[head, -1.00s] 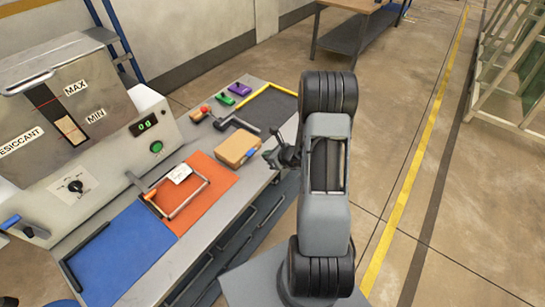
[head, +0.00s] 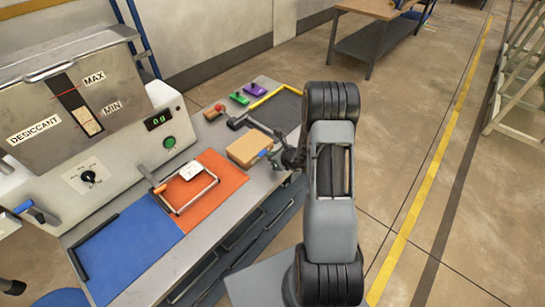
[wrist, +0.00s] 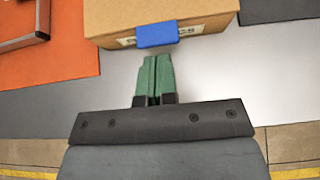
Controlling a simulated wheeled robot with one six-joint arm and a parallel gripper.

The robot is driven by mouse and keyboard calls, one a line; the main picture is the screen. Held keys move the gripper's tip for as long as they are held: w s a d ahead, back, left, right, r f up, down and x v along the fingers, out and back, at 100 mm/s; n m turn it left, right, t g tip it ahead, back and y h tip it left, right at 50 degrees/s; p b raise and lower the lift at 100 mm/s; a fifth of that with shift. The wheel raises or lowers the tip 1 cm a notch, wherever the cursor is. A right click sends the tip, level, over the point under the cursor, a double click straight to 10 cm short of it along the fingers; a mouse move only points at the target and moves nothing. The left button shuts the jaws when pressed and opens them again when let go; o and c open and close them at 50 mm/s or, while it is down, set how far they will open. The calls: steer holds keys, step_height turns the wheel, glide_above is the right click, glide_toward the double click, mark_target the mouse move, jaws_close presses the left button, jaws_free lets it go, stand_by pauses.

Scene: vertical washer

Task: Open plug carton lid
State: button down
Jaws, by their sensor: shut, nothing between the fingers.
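The plug carton (head: 248,148) is a tan cardboard box on the grey bench, with its lid down. It also shows at the top of the wrist view (wrist: 205,15), with a blue tab (wrist: 157,33) on its near face over a printed label. My gripper (wrist: 155,62) has green fingers, closed together and empty, just in front of the blue tab. In the head view my gripper (head: 288,157) is at the right side of the carton, partly hidden by my arm.
Left of the carton lie an orange mat (head: 222,185) with a metal frame and a blue mat (head: 125,255). Behind are a black tool (head: 240,123), green and purple blocks, and a yellow-edged dark tray (head: 283,108). The desiccant machine (head: 75,115) stands left. Bare bench surrounds the carton's front.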

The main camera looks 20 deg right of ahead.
mark_target(262, 153)
steer(key=shift+b+x, duration=1)
steer(key=shift+x, duration=0.15)
steer(key=shift+w+a+f, duration=0.1)
steer(key=shift+f, duration=0.1)
steer(key=shift+w, duration=0.1)
steer(key=shift+w+a+f+b, duration=0.1)
steer(key=shift+w+f+b, duration=0.1)
steer(key=shift+b, duration=0.25)
steer(key=shift+b+x, duration=1.05)
steer(key=shift+x, duration=0.3)
steer(key=shift+a+f+b, duration=0.2)
steer(key=shift+b, duration=0.15)
stand_by(0.4)
steer(key=shift+w+r, duration=0.1)
steer(key=shift+r, duration=0.15)
steer(key=shift+w+r, duration=0.1)
steer(key=shift+r, duration=0.15)
steer(key=shift+d+r, duration=0.15)
steer(key=shift+d, duration=0.05)
